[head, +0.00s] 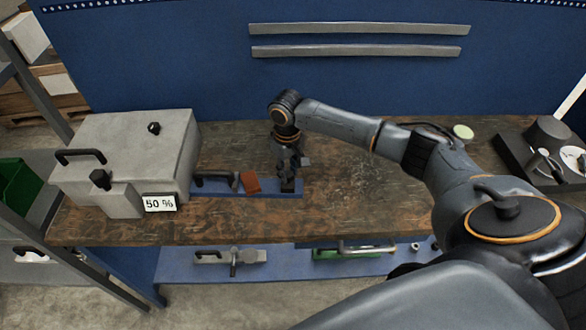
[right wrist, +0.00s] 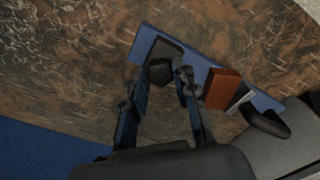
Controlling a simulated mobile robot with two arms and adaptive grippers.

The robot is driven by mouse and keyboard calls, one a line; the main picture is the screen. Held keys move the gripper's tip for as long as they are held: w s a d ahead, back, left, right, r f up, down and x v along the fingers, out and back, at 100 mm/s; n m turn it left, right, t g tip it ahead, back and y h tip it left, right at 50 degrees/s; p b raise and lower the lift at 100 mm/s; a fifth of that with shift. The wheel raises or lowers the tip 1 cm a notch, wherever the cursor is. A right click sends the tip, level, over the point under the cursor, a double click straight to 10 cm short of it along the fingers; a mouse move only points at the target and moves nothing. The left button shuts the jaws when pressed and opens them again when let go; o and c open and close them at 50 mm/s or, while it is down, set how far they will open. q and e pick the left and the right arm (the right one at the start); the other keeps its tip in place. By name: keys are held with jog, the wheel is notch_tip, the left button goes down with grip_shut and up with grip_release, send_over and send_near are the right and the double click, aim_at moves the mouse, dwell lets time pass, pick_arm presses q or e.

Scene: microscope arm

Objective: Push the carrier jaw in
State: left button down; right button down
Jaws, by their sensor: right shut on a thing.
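A blue rail (head: 268,189) sticks out to the right from the grey box (head: 135,150) on the bench. A dark block (head: 289,186), apparently the carrier jaw, sits at its right end. My right gripper (head: 289,165) reaches down from above and is shut on this dark piece. In the right wrist view the gripper (right wrist: 168,74) has its fingers on either side of the dark block (right wrist: 165,50), which they partly hide. An orange-brown block (head: 250,182) stands on the rail to the left, apart from the fingers. My left gripper is out of view.
A black bar handle (head: 214,179) lies between the box and the orange-brown block. A "50 %" label (head: 159,203) is on the box front. The wooden bench (head: 350,205) is bare right of the rail. Dark equipment (head: 545,150) stands far right.

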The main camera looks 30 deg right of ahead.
aim_at(272, 186)
jog(key=w+a, duration=0.2)
jog(key=a, duration=0.2)
jog(key=shift+w+a+p, duration=0.1)
jog(key=shift+w+p, duration=0.3)
jog(key=c, duration=1)
grip_release()
jog(key=shift+s, duration=0.1)
notch_tip(272, 186, up, 12)
jog(key=shift+r, duration=0.1)
